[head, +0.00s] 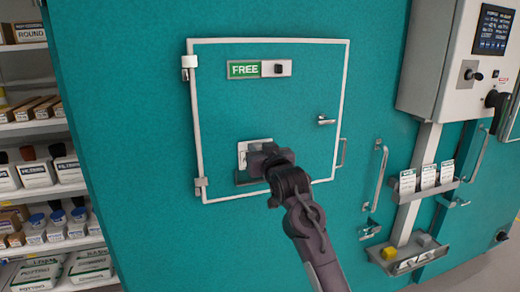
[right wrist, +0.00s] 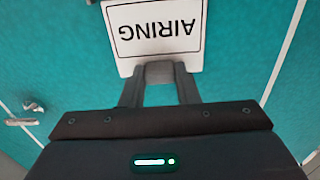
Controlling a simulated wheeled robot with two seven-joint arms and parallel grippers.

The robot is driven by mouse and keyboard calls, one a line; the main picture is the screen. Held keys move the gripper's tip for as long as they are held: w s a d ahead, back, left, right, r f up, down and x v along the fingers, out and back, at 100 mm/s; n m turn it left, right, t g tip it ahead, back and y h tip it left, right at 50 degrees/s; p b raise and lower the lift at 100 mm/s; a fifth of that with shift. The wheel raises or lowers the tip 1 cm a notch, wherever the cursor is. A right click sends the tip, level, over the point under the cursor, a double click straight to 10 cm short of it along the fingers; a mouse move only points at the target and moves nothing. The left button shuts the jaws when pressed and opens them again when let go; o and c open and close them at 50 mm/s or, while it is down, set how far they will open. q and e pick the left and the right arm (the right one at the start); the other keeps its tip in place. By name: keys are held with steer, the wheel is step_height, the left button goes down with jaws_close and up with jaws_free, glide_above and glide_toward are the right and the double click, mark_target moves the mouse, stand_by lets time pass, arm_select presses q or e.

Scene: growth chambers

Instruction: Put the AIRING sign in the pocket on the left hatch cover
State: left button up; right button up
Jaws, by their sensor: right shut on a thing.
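The AIRING sign (right wrist: 152,45) is a white plate with black lettering, upside down in the right wrist view. In the head view part of it (head: 243,147) shows behind my right gripper (head: 256,163), which is shut on its edge. The left hatch cover (head: 225,110) is a teal panel with a white frame, closed. A grey pocket (head: 240,178) low on the cover shows just below the sign and is mostly hidden by my gripper. I cannot tell whether the sign's lower edge is inside it. My left gripper is out of view.
The cover has a green FREE slider (head: 259,69) and a handle (head: 326,120). To the right are a control box (head: 455,60), a holder with several white cards (head: 428,190) and a lower tray (head: 408,262). Stocked shelves (head: 40,125) stand at the left.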

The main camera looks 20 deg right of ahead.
steer(key=shift+f, duration=0.25)
steer(key=shift+f, duration=0.3)
stand_by(0.6)
steer(key=shift+f+b, duration=0.35)
steer(key=shift+f, duration=0.1)
steer(key=shift+f, duration=0.35)
steer(key=shift+f, duration=0.3)
steer(key=shift+f, duration=0.3)
stand_by(0.6)
steer(key=o, duration=1.1)
steer(key=shift+c, duration=0.2)
